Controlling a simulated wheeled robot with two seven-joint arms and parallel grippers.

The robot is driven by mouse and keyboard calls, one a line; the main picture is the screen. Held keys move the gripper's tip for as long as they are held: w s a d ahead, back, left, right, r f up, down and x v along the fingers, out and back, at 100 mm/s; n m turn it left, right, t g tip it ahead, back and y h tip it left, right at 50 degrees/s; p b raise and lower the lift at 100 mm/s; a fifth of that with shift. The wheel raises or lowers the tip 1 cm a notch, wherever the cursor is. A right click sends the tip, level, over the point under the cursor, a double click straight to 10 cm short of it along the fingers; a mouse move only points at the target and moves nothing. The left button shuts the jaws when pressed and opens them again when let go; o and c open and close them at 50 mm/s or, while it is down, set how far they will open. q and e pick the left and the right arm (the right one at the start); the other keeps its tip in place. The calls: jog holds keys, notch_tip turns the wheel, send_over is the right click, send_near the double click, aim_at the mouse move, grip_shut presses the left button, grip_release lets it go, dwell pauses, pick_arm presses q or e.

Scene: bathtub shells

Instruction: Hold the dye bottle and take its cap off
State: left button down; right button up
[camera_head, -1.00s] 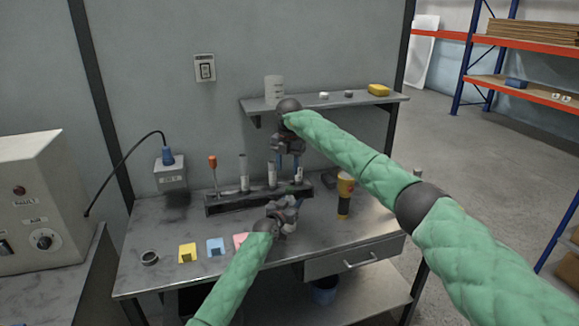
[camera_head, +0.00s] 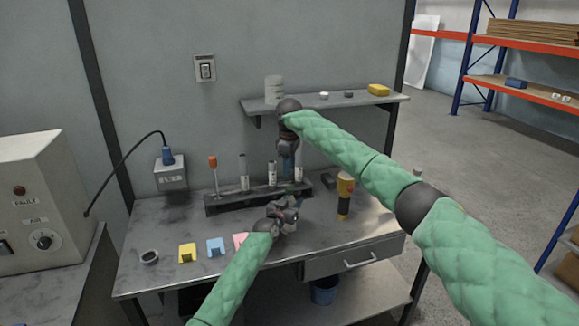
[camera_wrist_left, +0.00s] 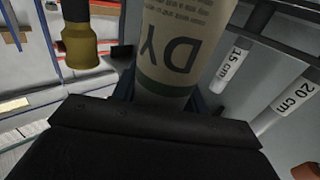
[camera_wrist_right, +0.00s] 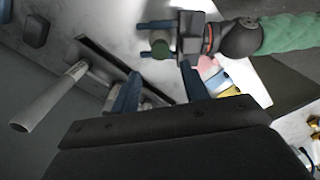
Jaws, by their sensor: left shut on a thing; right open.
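The dye bottle (camera_wrist_left: 182,45), pale with dark "DY" lettering on its label, stands between the fingers of my left gripper in the left wrist view. My left gripper (camera_head: 290,213) is shut on it, low over the front of the bench. In the head view the bottle is mostly hidden by the gripper. In the right wrist view a round dark green top, apparently the cap (camera_wrist_right: 161,49), shows beside my left gripper. My right gripper (camera_head: 289,170) is open and empty above and behind the left one, fingers pointing down. Its blue fingers (camera_wrist_right: 160,88) are apart from the cap.
A dark rack (camera_head: 226,205) with labelled tubes and an orange-handled tool stands behind the grippers. A yellow-and-black torch (camera_head: 345,188) stands close on the right. A shelf (camera_head: 360,101) hangs above.

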aim_at(290, 187)
jog(key=shift+f+m, duration=0.1)
jog(key=shift+m, duration=1)
jog(key=shift+f, duration=3.95)
grip_shut()
jog(key=n, duration=0.6)
jog(key=shift+d+r, duration=0.1)
jog(key=shift+d, duration=0.05)
jog(key=n, duration=1.3)
jog(key=shift+w, duration=0.1)
jog(key=n, duration=0.7)
jog(key=shift+r, duration=0.1)
jog(key=n, duration=1.3)
jog(key=shift+n, duration=0.4)
jog(key=n, duration=0.6)
jog(key=shift+n, duration=0.4)
jog(key=n, duration=0.7)
